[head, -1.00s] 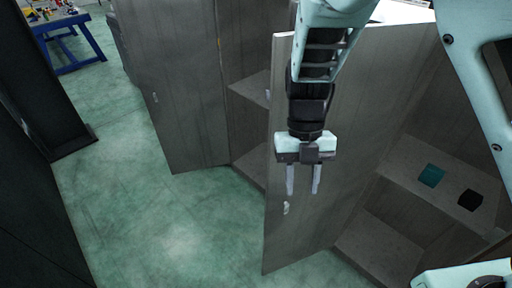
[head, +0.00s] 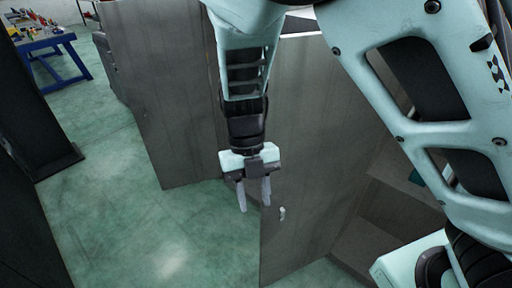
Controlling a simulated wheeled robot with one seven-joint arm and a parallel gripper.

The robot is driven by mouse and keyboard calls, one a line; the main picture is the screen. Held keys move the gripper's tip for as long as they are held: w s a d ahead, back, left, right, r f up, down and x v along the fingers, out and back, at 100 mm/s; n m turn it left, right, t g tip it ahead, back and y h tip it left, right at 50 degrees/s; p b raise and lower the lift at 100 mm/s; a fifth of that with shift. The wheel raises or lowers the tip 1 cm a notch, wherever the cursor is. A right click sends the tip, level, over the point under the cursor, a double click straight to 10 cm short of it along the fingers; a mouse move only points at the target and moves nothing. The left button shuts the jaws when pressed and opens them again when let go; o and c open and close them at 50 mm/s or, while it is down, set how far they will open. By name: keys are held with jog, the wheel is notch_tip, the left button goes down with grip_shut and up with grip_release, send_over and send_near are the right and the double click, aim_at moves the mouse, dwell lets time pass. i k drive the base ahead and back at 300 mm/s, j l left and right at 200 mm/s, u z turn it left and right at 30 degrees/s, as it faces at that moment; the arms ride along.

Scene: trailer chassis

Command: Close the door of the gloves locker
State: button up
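A grey locker door (head: 312,160) stands open at the centre, with a small pale handle (head: 282,213) low on its left part. The locker (head: 385,215) behind it shows grey shelves at the right. A sliver of a teal item (head: 416,177) shows on a shelf, mostly hidden by my arm. My gripper (head: 254,196) points down just left of the handle, near the door's free left edge. Its two fingers are apart with nothing between them. I cannot tell whether a finger touches the door.
A second grey locker door (head: 160,100) also stands open to the left. A blue workbench (head: 52,50) with tools stands at the far left. The green floor (head: 125,200) between is clear.

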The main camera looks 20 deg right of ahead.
aim_at(326, 133)
jog(key=i+j+z, duration=0.2)
jog(key=i+j, duration=0.15)
jog(key=i, duration=0.15)
jog(key=i+j+z, duration=0.15)
jog(key=z, duration=0.2)
jog(key=i+j+z, duration=0.3)
jog(key=k+l, duration=0.05)
jog(key=l, duration=0.05)
